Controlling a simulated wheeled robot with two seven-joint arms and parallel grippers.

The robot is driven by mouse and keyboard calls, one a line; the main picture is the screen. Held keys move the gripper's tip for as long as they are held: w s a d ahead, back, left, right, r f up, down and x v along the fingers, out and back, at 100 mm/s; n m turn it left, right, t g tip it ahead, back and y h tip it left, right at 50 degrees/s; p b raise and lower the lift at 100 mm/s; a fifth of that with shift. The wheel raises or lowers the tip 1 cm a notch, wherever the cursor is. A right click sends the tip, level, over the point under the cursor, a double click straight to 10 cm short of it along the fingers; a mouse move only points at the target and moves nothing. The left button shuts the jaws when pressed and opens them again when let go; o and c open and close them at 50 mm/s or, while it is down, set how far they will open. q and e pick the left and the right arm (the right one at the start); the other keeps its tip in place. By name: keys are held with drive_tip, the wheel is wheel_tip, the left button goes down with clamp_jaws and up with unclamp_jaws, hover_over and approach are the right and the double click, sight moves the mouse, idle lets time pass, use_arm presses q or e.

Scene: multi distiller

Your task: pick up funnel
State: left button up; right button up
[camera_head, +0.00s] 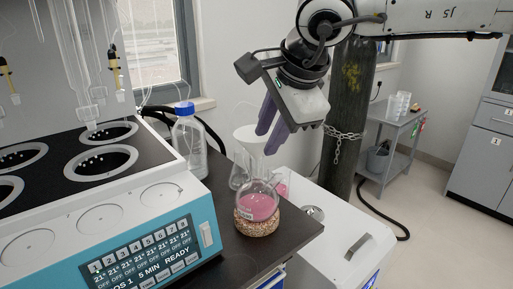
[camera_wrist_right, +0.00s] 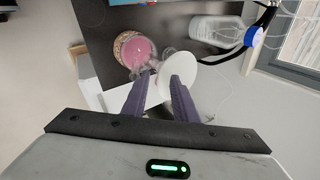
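The white funnel (camera_head: 248,137) sits in the mouth of a clear conical flask (camera_head: 240,172) on the dark bench. In the right wrist view the funnel's round rim (camera_wrist_right: 180,60) shows just beyond the fingertips, partly covered by one finger. My right gripper (camera_head: 266,142) points down with its two purple fingers apart and nothing held. In the head view its fingertips are beside the funnel, to its right; they also show in the right wrist view (camera_wrist_right: 162,76). I cannot tell whether a finger touches the funnel. My left gripper is not in view.
A round flask of pink liquid (camera_head: 258,204) stands on a cork ring (camera_head: 257,226) close in front. A blue-capped bottle (camera_head: 188,145) stands to the left, beside the distiller (camera_head: 135,235). The bench's edge is close to the right, with a white cabinet (camera_head: 335,235) beyond.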

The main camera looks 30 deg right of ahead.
sight(257, 155)
drive_tip(key=shift+x, duration=1.45)
clamp_jaws()
